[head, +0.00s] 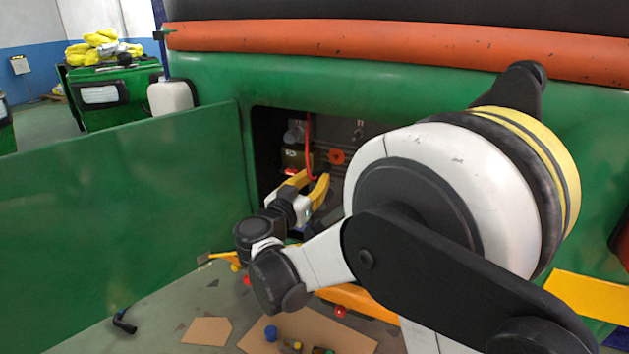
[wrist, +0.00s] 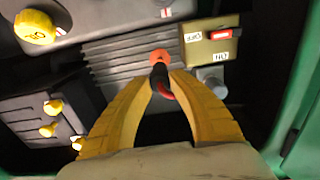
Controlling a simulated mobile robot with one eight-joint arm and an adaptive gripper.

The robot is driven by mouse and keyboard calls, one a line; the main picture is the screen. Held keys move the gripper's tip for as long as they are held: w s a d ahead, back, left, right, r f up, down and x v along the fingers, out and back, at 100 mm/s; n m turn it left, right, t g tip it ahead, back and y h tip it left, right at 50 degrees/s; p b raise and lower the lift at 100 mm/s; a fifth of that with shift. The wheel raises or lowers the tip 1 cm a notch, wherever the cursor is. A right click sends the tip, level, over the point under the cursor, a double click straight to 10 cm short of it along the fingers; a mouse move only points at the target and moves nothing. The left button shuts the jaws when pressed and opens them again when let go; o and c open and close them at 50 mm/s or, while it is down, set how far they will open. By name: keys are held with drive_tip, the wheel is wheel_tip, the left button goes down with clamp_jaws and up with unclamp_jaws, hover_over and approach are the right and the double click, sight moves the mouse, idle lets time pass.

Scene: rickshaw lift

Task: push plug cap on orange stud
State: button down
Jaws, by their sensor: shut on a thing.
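The orange stud (head: 337,157) sits on the ribbed grey unit inside the open bay of the green vehicle. It also shows in the wrist view (wrist: 159,56), just beyond my fingertips. My gripper (head: 314,177), with yellow fingers, reaches into the bay. In the wrist view my gripper (wrist: 161,80) is shut on the black plug cap (wrist: 159,76), which has a red lead curving at its lower end. The cap lies in line with the stud and overlaps its lower edge in the picture. I cannot tell whether they touch.
A beige switch box (wrist: 207,42) with a red switch is beside the stud. A dark box with yellow knobs (wrist: 48,129) is at the left in the wrist view. The green door (head: 120,200) stands open left of the bay. Loose parts and cardboard (head: 207,331) lie on the floor.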

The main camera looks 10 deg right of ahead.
sight(326, 168)
drive_tip(key=shift+x, duration=3.2)
idle(2.0)
drive_tip(key=c, duration=1.2)
unclamp_jaws()
drive_tip(key=shift+b+v, duration=0.35)
drive_tip(key=shift+v, duration=3.65)
drive_tip(key=shift+v, duration=5.5)
